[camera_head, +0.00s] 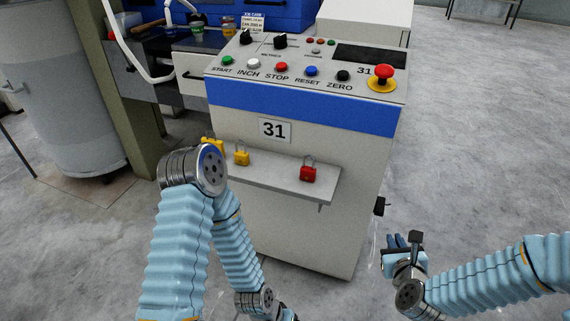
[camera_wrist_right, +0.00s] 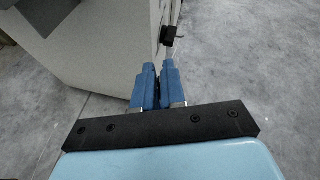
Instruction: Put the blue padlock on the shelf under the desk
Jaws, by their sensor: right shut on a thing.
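The desk (camera_head: 330,215) is a grey cabinet with a blue band and the number 31. Its narrow grey shelf (camera_head: 275,181) juts from the front, under the sloped button panel. My right gripper (camera_head: 392,243) is to the right of the desk, clear of the shelf. In the right wrist view its blue fingers (camera_wrist_right: 157,85) are close together on a small dark-blue thing (camera_wrist_right: 149,70), which seems to be the blue padlock. The fingers hide most of it. My left arm bends in front of the shelf's left end; its gripper is out of view.
Bare shelf shows between the middle yellow and red ones. A black knob (camera_head: 380,206) sticks out from the desk's right side.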

